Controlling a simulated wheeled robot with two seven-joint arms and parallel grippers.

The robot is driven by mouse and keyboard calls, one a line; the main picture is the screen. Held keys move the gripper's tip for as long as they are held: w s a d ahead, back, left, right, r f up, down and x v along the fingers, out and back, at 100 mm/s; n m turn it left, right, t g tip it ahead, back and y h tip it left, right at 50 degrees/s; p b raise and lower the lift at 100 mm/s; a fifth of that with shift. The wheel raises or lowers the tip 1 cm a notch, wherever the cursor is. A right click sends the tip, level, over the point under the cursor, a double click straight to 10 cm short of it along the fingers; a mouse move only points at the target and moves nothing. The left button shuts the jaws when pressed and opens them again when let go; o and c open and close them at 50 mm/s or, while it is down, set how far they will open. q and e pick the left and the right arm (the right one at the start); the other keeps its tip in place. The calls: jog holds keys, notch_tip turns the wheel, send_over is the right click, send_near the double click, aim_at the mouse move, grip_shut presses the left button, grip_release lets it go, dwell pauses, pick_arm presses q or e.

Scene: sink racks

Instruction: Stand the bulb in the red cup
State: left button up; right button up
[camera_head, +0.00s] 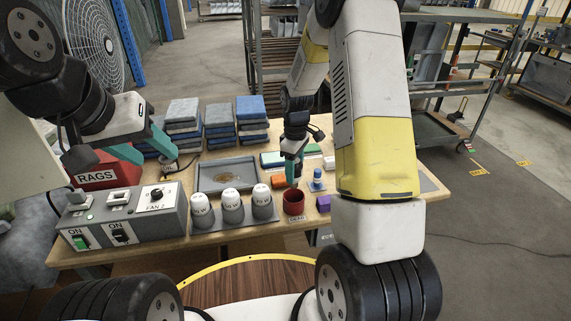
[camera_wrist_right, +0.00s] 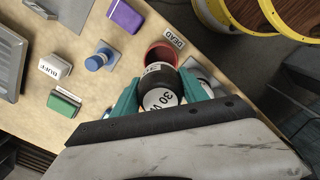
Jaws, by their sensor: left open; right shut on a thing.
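The red cup (camera_head: 293,203) stands at the table's front edge, right of the row of grey cups, and shows in the right wrist view (camera_wrist_right: 155,52). My right gripper (camera_wrist_right: 158,98) is shut on a dark bulb (camera_wrist_right: 160,82) with a white face marked "30 W". The gripper (camera_head: 293,178) is just above the red cup in the head view. The bulb overlaps the cup's opening in the wrist view; I cannot tell whether its lower end is inside. My left gripper (camera_head: 158,148) is open and empty, left of the grey tray.
Three white-topped bulbs (camera_head: 232,197) stand in grey cups left of the red cup. A "DEAD" label (camera_wrist_right: 174,38) lies by the red cup. A purple block (camera_head: 323,203), a blue-capped bottle (camera_head: 317,180), a grey tray (camera_head: 228,174) and a switch box (camera_head: 125,215) are nearby.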

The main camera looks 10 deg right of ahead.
jog(key=shift+s+f, duration=0.1)
jog(key=shift+f, duration=1.65)
jog(key=shift+f, duration=0.6)
jog(key=o, duration=1.5)
jog(key=shift+c, duration=0.2)
jog(key=shift+r, duration=0.1)
